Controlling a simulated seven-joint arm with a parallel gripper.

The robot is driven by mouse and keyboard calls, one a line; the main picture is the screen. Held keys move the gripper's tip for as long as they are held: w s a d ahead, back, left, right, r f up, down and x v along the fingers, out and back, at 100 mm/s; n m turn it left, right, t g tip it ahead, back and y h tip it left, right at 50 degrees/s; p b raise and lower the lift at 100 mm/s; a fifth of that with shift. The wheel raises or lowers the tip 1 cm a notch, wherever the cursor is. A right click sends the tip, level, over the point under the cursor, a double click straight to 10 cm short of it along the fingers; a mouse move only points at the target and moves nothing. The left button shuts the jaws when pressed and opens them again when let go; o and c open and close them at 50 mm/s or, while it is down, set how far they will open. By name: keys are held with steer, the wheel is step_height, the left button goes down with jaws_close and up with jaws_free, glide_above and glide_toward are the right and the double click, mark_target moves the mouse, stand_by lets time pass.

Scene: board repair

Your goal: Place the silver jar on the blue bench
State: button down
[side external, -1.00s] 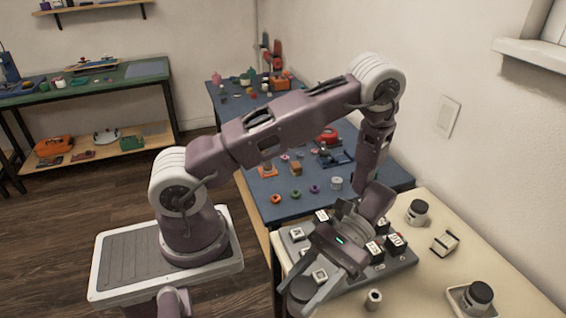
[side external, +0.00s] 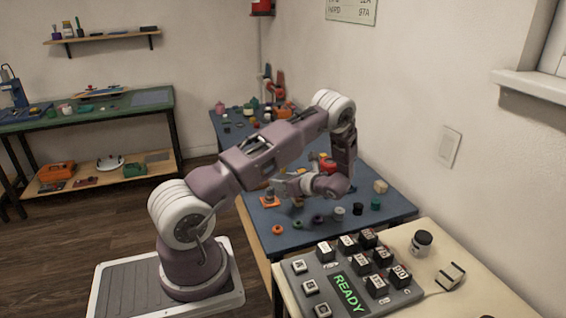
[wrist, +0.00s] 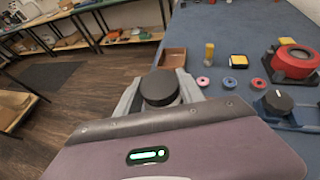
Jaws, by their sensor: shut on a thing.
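My gripper (wrist: 160,98) is shut on a jar with a dark round lid (wrist: 158,86), held between its two pale fingers in the wrist view. The jar's body is mostly hidden behind the fingers and the gripper housing, so its silver side barely shows. In the side external view my gripper (side external: 283,186) points left above the far-left part of the blue bench (side external: 345,229). I cannot tell how high the jar is above the bench. The blue bench also shows in the wrist view (wrist: 230,45), with its left edge close to the jar.
Orange, purple and green small parts line the bench's front. A cream table holds a keypad (side external: 350,280) and a dark-lidded jar (side external: 421,243).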

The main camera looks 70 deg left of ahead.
step_height(320, 180, down, 8)
steer(key=shift+f, duration=0.1)
steer(key=shift+f, duration=0.1)
steer(key=c, duration=0.7)
jaws_free()
